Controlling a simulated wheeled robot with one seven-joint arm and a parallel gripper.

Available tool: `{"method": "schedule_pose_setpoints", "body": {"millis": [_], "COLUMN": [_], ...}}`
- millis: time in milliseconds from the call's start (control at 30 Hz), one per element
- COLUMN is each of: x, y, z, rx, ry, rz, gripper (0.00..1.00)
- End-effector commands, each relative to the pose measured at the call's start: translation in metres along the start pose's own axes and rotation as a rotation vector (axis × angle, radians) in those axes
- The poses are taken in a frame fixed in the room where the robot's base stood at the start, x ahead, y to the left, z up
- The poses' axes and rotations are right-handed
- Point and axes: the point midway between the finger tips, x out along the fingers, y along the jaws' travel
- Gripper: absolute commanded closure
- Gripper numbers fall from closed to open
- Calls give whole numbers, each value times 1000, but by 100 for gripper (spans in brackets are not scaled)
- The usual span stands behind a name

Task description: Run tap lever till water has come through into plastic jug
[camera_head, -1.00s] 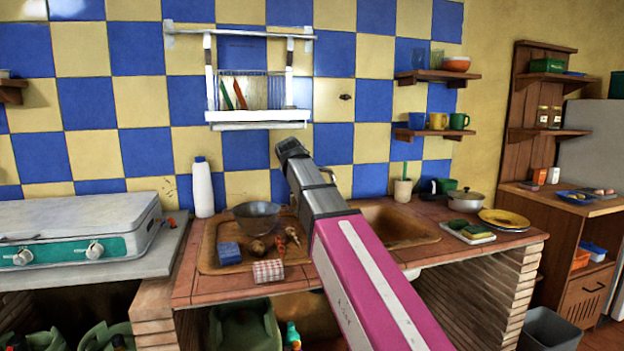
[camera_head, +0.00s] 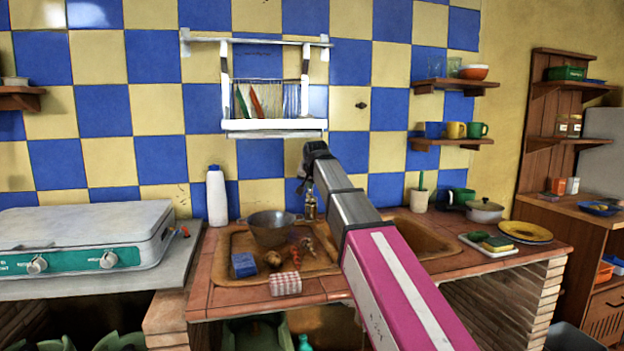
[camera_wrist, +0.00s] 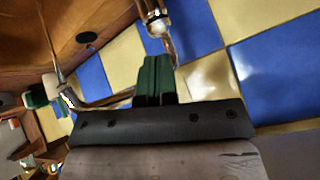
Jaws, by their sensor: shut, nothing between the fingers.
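The tap (camera_head: 310,208) shows as a small brass-coloured part just left of my arm in the head view; my arm hides the rest. In the wrist view a metal part of the tap (camera_wrist: 155,18) sits just beyond my gripper (camera_wrist: 155,60), with a thin curved metal piece close by the fingertips. My gripper's dark green fingers are together and empty. I cannot tell whether they touch the tap. The sink (camera_head: 425,238) lies behind and right of my arm. Its drain shows in the wrist view. I cannot make out a plastic jug or any running water.
A metal colander (camera_head: 272,228), a blue sponge (camera_head: 244,265) and a checked box (camera_head: 286,284) are on the left drainboard. A white bottle (camera_head: 217,195) stands behind, near the stove (camera_head: 85,240). A dish rack (camera_head: 272,123) hangs above. A lidded pot (camera_head: 485,210) stands right.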

Motion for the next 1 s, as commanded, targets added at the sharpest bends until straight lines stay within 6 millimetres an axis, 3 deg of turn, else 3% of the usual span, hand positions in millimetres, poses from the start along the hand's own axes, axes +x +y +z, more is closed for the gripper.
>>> {"method": "schedule_pose_setpoints", "body": {"millis": [233,667,1000], "x": [27,31,40], "y": [0,0,8], "z": [0,1,30], "rx": [-1,-1,-23], "ry": [0,0,121], "rz": [0,0,-20], "gripper": [100,100,100]}}
